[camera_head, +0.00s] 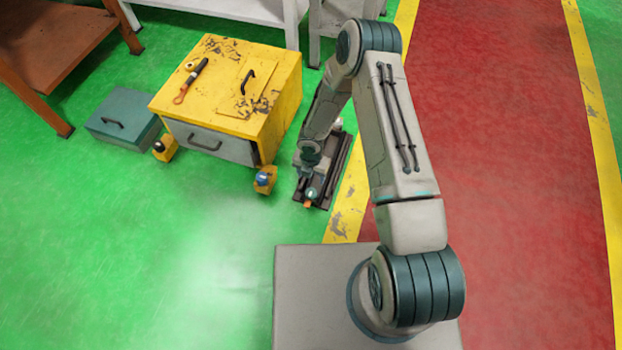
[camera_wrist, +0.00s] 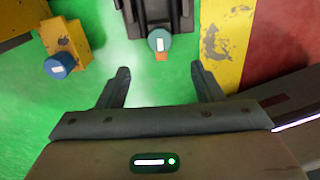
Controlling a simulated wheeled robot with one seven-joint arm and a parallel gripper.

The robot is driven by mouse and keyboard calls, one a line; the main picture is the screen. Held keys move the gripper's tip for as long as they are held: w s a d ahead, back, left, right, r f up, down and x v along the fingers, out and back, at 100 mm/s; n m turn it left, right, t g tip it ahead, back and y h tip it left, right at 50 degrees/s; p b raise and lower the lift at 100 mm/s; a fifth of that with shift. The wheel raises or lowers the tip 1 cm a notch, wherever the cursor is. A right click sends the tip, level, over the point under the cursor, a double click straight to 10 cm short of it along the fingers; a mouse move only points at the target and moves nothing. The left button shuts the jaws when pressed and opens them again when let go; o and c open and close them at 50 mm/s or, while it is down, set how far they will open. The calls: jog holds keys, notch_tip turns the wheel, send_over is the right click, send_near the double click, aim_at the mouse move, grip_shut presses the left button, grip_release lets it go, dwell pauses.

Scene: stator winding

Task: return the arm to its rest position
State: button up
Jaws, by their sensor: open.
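My arm reaches forward from its grey base and bends down at the elbow in the head view. My gripper (camera_wrist: 163,88) is open in the wrist view, with its two dark fingers apart and only green floor between them. In the head view my gripper's fingers are too small and covered to make out. A dark fixture (camera_head: 325,175) lies on the floor beneath my wrist, and it also shows ahead of the fingers in the wrist view (camera_wrist: 180,15). A teal round part (camera_wrist: 160,40) with an orange tab sits at its near end, apart from the fingers.
A yellow cabinet (camera_head: 265,105) with a tool on top stands left of my arm. A small yellow block with a blue knob (camera_head: 264,180) stands before it. A teal box (camera_head: 122,118) and a brown table (camera_head: 50,45) are further left. The red lane (camera_head: 510,150) is clear.

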jog(key=shift+r, duration=0.85)
jog(key=d+r+m+t+h+p, duration=0.1)
jog(key=d+r+m+p, duration=0.35)
jog(key=r, duration=1.05)
jog(key=w+d+r+m+h+p, duration=0.1)
jog(key=d+r+m+p, duration=0.35)
jog(key=r, duration=1.05)
jog(key=d+r+m+t+h+p, duration=0.1)
jog(key=d+r+m+p, duration=0.4)
jog(key=r, duration=1)
jog(key=s+r+m+y+p, duration=0.1)
jog(key=s+r+m+p, duration=0.4)
jog(key=r, duration=0.6)
jog(key=s+r+m+y+p, duration=0.1)
jog(key=s+r+m+p, duration=0.5)
jog(key=r, duration=0.5)
jog(key=s+r+m+y+p, duration=0.1)
jog(key=s+r+m+p, duration=0.5)
jog(key=r, duration=0.5)
jog(key=s, duration=0.2)
jog(key=shift+s+m+t, duration=0.4)
